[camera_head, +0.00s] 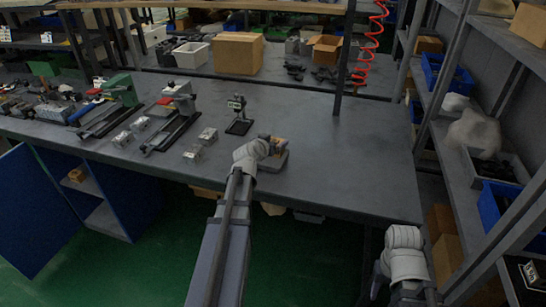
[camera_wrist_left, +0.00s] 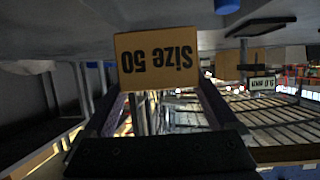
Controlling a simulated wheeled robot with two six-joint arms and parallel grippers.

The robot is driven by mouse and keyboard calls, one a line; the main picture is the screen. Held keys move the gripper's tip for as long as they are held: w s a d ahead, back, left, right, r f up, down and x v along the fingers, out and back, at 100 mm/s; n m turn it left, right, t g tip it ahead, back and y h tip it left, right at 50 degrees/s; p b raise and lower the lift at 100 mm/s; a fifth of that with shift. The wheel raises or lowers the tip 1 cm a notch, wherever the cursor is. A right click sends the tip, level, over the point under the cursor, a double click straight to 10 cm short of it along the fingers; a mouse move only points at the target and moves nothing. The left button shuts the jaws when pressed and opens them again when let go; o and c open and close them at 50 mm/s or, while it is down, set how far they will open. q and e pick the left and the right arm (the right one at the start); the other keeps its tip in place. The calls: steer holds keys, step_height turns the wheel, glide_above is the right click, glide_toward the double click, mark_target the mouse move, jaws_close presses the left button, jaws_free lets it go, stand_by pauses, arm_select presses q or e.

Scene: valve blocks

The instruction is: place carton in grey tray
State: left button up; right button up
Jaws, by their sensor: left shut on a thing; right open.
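The carton (camera_wrist_left: 158,62) is a small tan box printed "Size 50", which appears upside down in the left wrist view. My left gripper is shut on it, with a finger at each side. In the head view the left gripper (camera_head: 272,146) is over the front part of the grey table, and the carton shows as a small tan patch (camera_head: 281,144). A small grey tray (camera_head: 277,164) appears right under it, partly covered by the gripper. I cannot tell whether the carton touches the tray. My right gripper (camera_head: 378,281) is low at the right, off the table's front edge, open and partly hidden.
The grey table (camera_head: 345,155) is clear to the right of the tray. Metal valve blocks (camera_head: 194,153), a small black stand (camera_head: 238,122) and clamp-like fixtures (camera_head: 175,115) stand to the left. A large cardboard box (camera_head: 238,53) is at the back. A shelf rack stands at the right.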

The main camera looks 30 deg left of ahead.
arm_select(q)
steer(key=shift+f+b, duration=1.75)
steer(key=shift+f, duration=0.05)
arm_select(e)
steer(key=shift+f, duration=1.8)
arm_select(q)
steer(key=shift+f, duration=0.1)
arm_select(e)
steer(key=shift+f, duration=0.1)
arm_select(q)
steer(key=shift+f, duration=0.15)
steer(key=o, duration=1)
steer(key=shift+o, duration=0.2)
steer(key=shift+r, duration=0.25)
